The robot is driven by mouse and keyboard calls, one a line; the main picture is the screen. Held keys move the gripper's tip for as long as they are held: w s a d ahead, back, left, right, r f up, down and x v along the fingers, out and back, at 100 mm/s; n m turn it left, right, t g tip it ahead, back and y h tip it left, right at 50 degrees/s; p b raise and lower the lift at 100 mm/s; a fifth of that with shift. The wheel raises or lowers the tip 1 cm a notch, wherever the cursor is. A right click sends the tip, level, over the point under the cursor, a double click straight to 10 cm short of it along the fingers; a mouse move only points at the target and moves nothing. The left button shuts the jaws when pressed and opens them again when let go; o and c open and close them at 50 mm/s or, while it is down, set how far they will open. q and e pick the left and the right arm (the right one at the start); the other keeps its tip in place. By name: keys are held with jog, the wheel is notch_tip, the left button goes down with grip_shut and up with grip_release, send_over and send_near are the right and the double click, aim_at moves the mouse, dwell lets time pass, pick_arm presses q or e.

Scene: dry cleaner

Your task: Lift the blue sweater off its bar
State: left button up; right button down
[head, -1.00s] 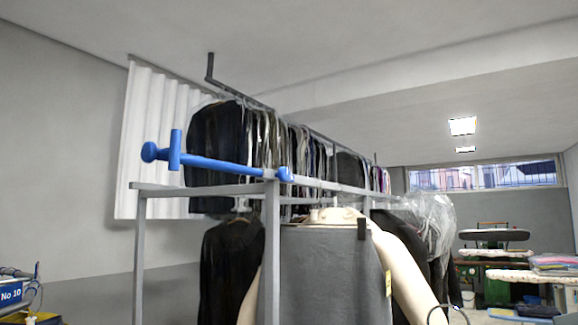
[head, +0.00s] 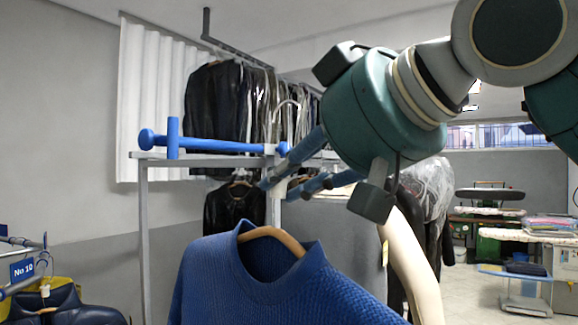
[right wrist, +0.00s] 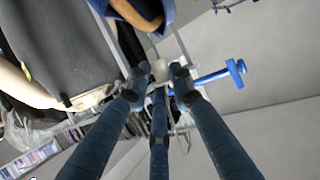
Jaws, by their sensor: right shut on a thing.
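The blue knitted sweater (head: 265,285) hangs large in the foreground on a wooden hanger (head: 270,236). Its collar and the hanger also show at the top of the right wrist view (right wrist: 166,14). The blue bar (head: 225,146) with thick end knobs sits on the grey rack behind the sweater; it also shows in the right wrist view (right wrist: 213,77). My right gripper (head: 276,188) reaches in from the right, its fingers (right wrist: 158,78) closed around the hanger's upper part. The pale hook curves above the fingers, apparently clear of the bar, though depth is hard to judge. My left gripper is out of view.
The grey rack (head: 143,230) and a row of dark bagged garments (head: 225,100) stand close behind. A dark blue jacket (head: 65,310) hangs at lower left under a "No 10" tag (head: 22,269). Ironing boards and a small cart (head: 520,290) stand at right, with open floor.

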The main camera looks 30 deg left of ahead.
jog(key=s+d+b, duration=0.1)
jog(key=d+b, duration=0.4)
jog(key=d, duration=0.7)
jog(key=shift+d+r, duration=0.2)
jog(key=shift+r, duration=0.05)
